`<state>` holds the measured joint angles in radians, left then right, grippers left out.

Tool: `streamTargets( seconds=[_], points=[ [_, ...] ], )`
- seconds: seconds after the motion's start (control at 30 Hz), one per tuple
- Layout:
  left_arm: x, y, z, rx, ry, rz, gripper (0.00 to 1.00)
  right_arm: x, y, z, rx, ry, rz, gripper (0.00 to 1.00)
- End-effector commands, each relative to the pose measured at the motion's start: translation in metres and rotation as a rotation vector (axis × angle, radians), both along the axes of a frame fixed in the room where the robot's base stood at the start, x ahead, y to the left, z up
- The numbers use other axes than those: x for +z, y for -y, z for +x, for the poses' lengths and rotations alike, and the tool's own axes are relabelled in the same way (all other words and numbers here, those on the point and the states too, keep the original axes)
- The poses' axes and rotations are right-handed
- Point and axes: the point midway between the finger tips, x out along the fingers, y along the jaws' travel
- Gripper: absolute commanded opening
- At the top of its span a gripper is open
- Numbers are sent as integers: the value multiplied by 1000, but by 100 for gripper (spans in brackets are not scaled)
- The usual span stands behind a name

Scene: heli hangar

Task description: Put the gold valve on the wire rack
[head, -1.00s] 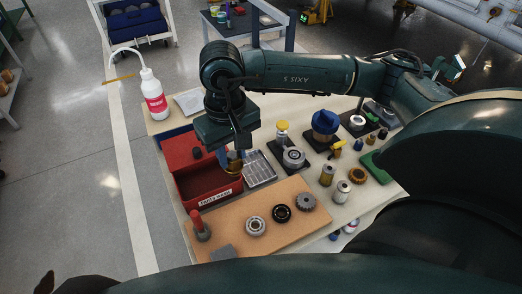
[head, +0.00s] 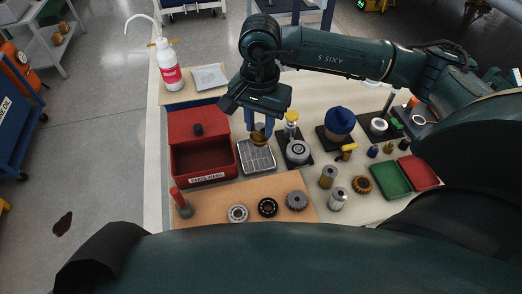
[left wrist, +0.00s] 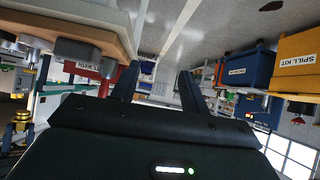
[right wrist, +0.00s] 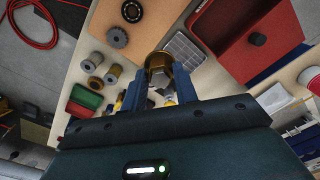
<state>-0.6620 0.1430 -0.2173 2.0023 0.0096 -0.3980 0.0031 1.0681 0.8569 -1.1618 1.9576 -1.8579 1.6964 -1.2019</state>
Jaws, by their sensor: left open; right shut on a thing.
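My right gripper (head: 259,131) is shut on the gold valve (head: 258,139) and points down over the wire rack (head: 262,165). In the head view the valve overlaps the rack's far part; I cannot tell whether it touches the rack. In the right wrist view the valve (right wrist: 158,66) sits between the blue fingertips, with the rack (right wrist: 184,50) just behind it. The fingers hide part of the valve. My left gripper (left wrist: 157,82) is open and empty in the left wrist view, away from the rack; it is out of the head view.
A red parts-wash bin (head: 205,181) stands directly left of the rack. A black stand with a grey round part (head: 298,150) is close on the right. A brown mat (head: 220,202) with a bearing (head: 238,213) and other round parts lies in front. Green (head: 391,181) and red trays are farther right.

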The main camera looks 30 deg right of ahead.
Motion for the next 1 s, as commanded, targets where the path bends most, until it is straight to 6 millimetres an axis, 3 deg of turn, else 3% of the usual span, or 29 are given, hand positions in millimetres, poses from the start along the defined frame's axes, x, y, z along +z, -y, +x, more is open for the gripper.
streamTargets(
  seconds=[1.0],
  points=[
    [-3,5,2,-15,22,-8,45,-59,44,48,-2361,-28,-3,9]
  ],
)
